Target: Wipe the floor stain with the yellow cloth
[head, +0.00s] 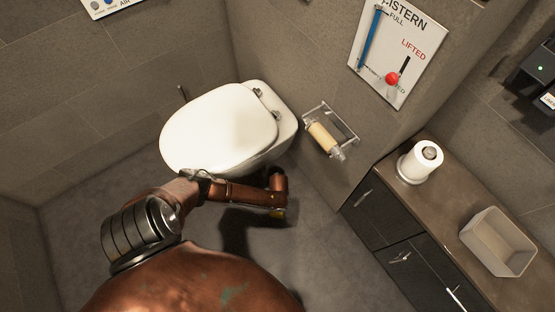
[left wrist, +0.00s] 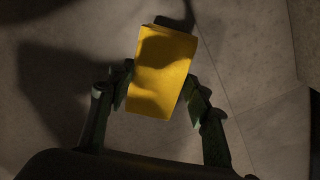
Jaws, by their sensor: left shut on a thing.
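The yellow cloth (left wrist: 163,62) is a folded, block-like pad in the left wrist view. It sits between the two dark fingers of my left gripper (left wrist: 156,88), which is shut on it. In the head view only a small yellow bit of the cloth (head: 278,213) shows under the end of my left arm, low over the grey floor in front of and right of the toilet. I cannot tell whether the cloth touches the floor. I cannot make out the stain; dark patches around the cloth look like shadows. My right gripper is not in view.
A white toilet (head: 222,130) stands just behind my left arm. A paper holder (head: 325,136) is on the wall to its right. A dark vanity (head: 405,260) at the right carries a paper roll (head: 420,162) and a beige bin (head: 498,241). Floor at the left (head: 80,225) is clear.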

